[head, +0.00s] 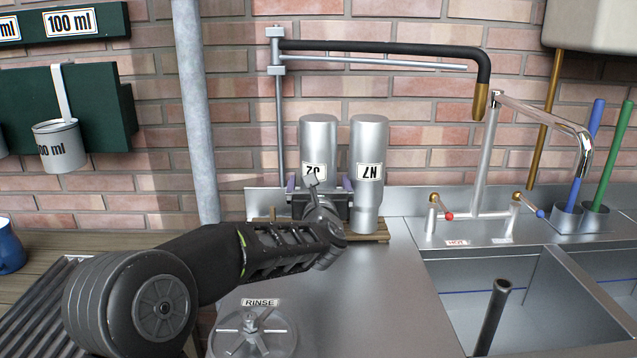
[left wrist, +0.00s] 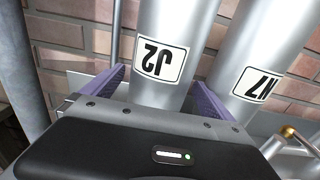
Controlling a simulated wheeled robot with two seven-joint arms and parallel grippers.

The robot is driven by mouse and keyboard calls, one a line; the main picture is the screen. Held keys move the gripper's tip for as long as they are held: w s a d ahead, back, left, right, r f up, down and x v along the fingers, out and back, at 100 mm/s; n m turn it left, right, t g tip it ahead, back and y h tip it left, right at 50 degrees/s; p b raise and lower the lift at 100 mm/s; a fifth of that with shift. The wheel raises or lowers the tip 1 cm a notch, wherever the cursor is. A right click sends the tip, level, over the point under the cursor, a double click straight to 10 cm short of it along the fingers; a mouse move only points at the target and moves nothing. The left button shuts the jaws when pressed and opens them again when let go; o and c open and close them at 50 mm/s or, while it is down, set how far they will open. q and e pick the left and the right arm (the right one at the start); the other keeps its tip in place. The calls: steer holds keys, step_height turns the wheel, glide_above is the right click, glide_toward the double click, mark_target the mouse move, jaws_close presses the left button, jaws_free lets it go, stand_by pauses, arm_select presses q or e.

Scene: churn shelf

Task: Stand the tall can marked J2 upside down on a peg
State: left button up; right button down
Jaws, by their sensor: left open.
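The tall can marked J2 (head: 319,140) is a silver cylinder standing upside down at the back of the steel counter, its label inverted. It also shows in the left wrist view (left wrist: 172,88). My left gripper (head: 319,187) is open, with one purple finger on each side of the can's lower part. Small gaps seem to show between fingers and can. A wooden peg rack (head: 371,234) lies under the cans; the peg beneath J2 is hidden by my arm and the can. My right gripper is not in view.
A second tall can marked N7 (head: 369,150) stands upside down close on the right, near my right-hand finger. A black pipe (head: 385,48) passes above. The sink (head: 500,285) and taps lie right; a rinse fitting (head: 252,332) is in front.

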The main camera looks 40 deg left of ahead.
arm_select(q)
steer(key=v, duration=0.6)
steer(key=shift+s+b, duration=0.15)
steer(key=shift+b, duration=0.15)
steer(key=shift+d+r, duration=0.1)
